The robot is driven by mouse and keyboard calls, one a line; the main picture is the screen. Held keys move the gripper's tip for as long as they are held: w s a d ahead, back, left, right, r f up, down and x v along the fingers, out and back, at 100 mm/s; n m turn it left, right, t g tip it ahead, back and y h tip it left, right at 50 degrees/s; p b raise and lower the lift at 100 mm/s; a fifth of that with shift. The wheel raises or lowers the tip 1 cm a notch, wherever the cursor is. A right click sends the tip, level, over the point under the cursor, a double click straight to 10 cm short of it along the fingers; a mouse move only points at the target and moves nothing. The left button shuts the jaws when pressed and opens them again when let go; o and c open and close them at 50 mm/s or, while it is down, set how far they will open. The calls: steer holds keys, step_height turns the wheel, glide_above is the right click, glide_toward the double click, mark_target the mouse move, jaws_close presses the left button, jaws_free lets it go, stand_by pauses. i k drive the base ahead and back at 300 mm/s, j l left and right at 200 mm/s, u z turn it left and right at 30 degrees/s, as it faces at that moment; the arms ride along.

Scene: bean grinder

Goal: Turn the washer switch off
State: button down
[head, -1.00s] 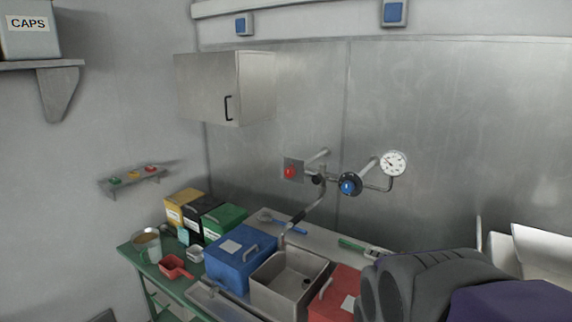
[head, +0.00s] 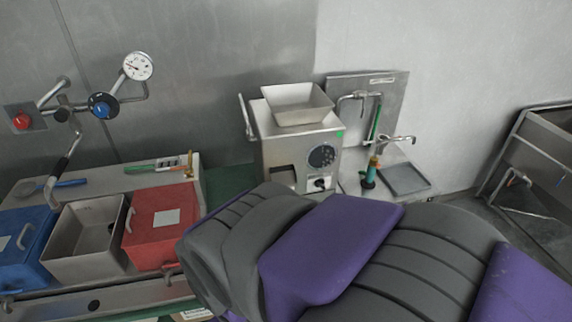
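No label marks a washer switch, and I cannot tell which control it is. A red knob (head: 22,121) sits on a square wall plate at the far left. A blue knob (head: 101,105) on a dark round body sits on the pipework to its right, below a white dial gauge (head: 138,66). A metal machine (head: 278,150) with a hopper on top stands at the centre, with a small dark knob (head: 320,184) low on its front. My purple and grey arm crosses the lower middle and right. My gripper is not in view.
A steel basin (head: 84,238) stands between a blue box (head: 24,238) and a red box (head: 161,226) on the left bench. A small sink with a tap (head: 398,139) stands right of the machine. A large metal trough (head: 540,155) is at far right, with bare floor before it.

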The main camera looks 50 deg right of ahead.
mark_target(319, 184)
steer(key=z, duration=0.4)
steer(key=k+z, duration=0.1)
steer(key=z, duration=0.7)
steer(key=k+l+z, duration=0.1)
steer(key=z, duration=0.3)
